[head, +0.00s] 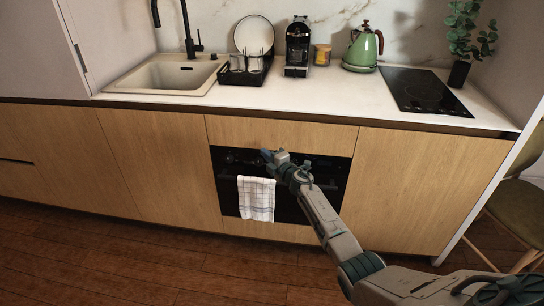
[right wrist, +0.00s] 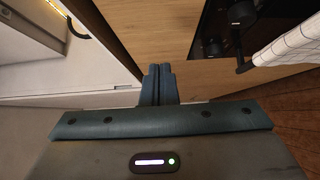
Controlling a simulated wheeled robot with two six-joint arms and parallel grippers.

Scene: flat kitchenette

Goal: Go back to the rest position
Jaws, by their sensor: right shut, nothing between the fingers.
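My right gripper (head: 268,155) is in front of the built-in oven (head: 226,180) in the head view, just above the checked towel (head: 256,198) that hangs on the oven handle. In the right wrist view its two fingers (right wrist: 158,72) are pressed together with nothing between them. I cannot tell from the head view how far the fingertips are from the oven front. My left gripper does not show in either view.
The counter above holds a sink (head: 165,77), dish rack (head: 244,72), coffee machine (head: 298,48), yellow jar (head: 322,55), green kettle (head: 362,50), black hob (head: 424,92) and potted plant (head: 460,72). A chair (head: 515,215) stands at the right. The wooden floor (head: 120,270) is clear at left.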

